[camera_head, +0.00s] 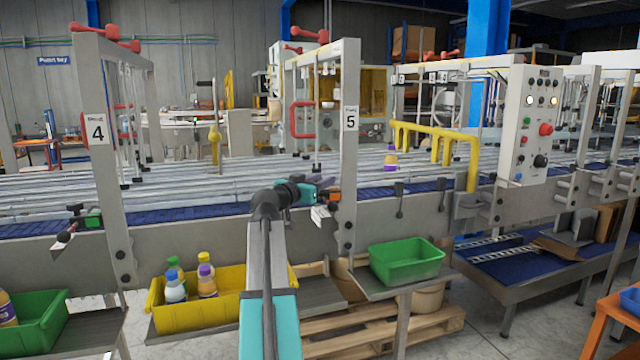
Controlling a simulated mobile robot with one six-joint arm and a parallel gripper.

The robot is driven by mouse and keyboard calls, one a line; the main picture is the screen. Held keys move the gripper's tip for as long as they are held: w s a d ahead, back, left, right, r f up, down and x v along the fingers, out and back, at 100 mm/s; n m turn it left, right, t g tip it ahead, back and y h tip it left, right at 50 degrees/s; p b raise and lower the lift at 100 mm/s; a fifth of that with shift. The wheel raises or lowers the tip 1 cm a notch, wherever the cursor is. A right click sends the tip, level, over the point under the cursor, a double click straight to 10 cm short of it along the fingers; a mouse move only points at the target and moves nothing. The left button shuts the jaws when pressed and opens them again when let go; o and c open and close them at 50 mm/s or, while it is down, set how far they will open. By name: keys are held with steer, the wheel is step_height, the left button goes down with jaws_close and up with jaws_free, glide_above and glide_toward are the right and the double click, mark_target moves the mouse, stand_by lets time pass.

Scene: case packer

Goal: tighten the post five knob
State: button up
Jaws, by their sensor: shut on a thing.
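Post five (348,150) is a grey upright with a white "5" label (350,118). My arm reaches up from the bottom of the picture to the inner left side of this post, below the label. My gripper (322,186) is shut on the post five knob there. The knob is mostly hidden by the jaws and wrist, so its angle cannot be told. A small orange block (334,196) and a white tag (319,213) show beside the jaws.
Post four (104,170) stands left, with a dark knob and green block (93,219) at its side. The conveyor (190,190) runs behind. A yellow bin (170,316) with bottles and a green bin (405,262) sit below. A control panel (529,125) stands right.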

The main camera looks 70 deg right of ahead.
steer(key=shift+d+f+m+g+y+b, duration=0.1)
steer(key=shift+m+g+y+b, duration=0.3)
steer(key=shift+m+g+b, duration=0.9)
steer(key=shift+f+m+g+y+b, duration=0.1)
steer(key=shift+g+y+b, duration=0.5)
steer(key=shift+b, duration=1.4)
steer(key=m+g+b, duration=0.1)
steer(key=g+b, duration=0.1)
steer(key=shift+r+g+y+b, duration=0.1)
steer(key=shift+g+y+b, duration=0.2)
steer(key=shift+y, duration=0.1)
steer(key=shift+m, duration=0.5)
steer(key=o, duration=1.1)
steer(key=shift+s+r, duration=0.1)
steer(key=shift+c, duration=0.2)
